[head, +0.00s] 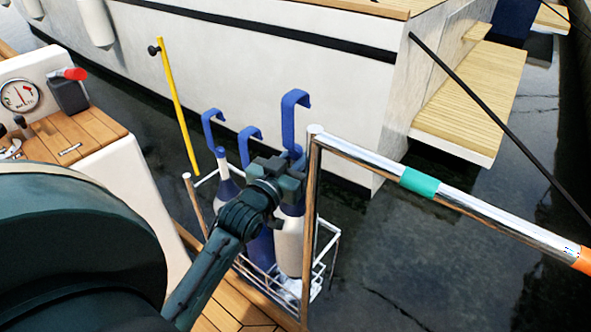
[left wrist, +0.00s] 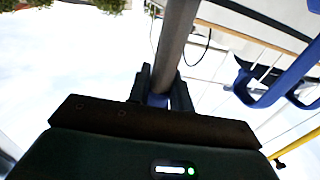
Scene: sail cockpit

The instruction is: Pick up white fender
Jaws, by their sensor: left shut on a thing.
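A white fender (head: 289,245) with a blue upper end stands upright at the wire basket (head: 318,292) on the boat's edge. A blue hook (head: 288,115) rises above it. My left gripper (head: 284,176) is shut on the fender's blue top end, and its fingers hide that part in the head view. In the left wrist view, blue shows between the fingers (left wrist: 160,97). I cannot tell whether the fender's lower end rests on the basket floor. A blue fender (head: 261,247) and another white fender (head: 227,188) stand beside it to the left. My right gripper is out of view.
A metal rail post (head: 311,215) stands just right of the fender, and a rail (head: 370,162) runs right from it. A yellow pole (head: 177,105) stands at the left. A white hull (head: 270,85) lies beyond, across dark water (head: 400,265).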

